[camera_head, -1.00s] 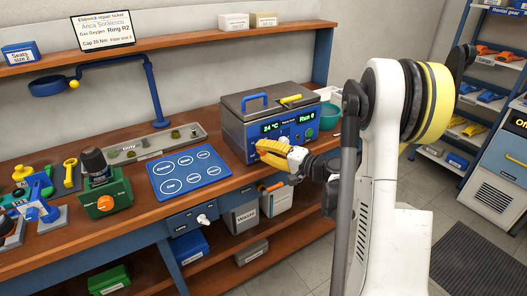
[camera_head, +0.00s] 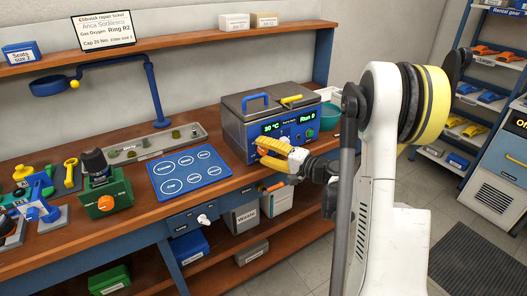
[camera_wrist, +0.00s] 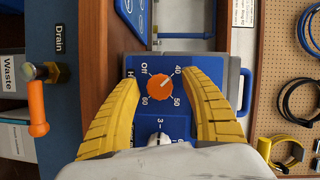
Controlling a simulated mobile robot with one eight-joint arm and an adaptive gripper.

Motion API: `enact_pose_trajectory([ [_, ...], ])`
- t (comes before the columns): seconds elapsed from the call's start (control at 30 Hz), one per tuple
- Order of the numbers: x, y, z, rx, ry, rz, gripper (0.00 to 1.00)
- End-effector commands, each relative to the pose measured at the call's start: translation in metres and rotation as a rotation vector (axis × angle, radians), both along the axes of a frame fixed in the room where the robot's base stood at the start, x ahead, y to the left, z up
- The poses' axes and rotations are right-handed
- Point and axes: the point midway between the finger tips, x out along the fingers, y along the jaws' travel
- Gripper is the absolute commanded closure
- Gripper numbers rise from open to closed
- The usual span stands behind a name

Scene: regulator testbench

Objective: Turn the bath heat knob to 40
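The orange bath heat knob (camera_wrist: 161,88) sits on a blue panel marked Off, 40, 50 and 60 in the wrist view. Its pale pointer mark lies toward the 40 label. My gripper (camera_wrist: 160,82) has its yellow fingers on either side of the knob, with visible gaps; it is open and holds nothing. In the head view my gripper (camera_head: 275,152) is at the front of the bath (camera_head: 240,138), largely hiding the knob. The bath's green display (camera_head: 272,127) appears to read about 30 °C, small and hard to read, with Run 0 beside it.
A second, pale knob (camera_wrist: 158,139) marked 3 is close to my fingers on the same panel. An orange-handled drain valve (camera_wrist: 37,108) is at the left of the wrist view. A blue mat (camera_head: 188,190) and a grey tray (camera_head: 155,152) lie left of the bath.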

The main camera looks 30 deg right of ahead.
Motion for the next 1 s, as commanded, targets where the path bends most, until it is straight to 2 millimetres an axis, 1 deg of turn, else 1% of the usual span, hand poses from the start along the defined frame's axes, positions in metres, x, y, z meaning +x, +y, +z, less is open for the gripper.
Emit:
enact_pose_trajectory([
  [0.17, -0.003, -0.002, 0.0, 0.0, 0.001, -0.001, 0.46],
  [0.27, -0.012, -0.007, 0.001, 0.0, 0.0, -0.004, 0.46],
  [0.37, -0.03, -0.015, 0.003, 0.0, 0.0, -0.005, 0.46],
  [0.6, -0.079, -0.037, 0.007, 0.0, 0.0, -0.004, 0.46],
  [0.7, -0.094, -0.043, 0.008, 0.0, 0.0, -0.004, 0.46],
  [0.83, -0.106, -0.048, 0.009, 0.0, 0.0, -0.002, 0.46],
  [1.0, -0.11, -0.049, 0.009, 0.0, 0.0, 0.001, 0.46],
])
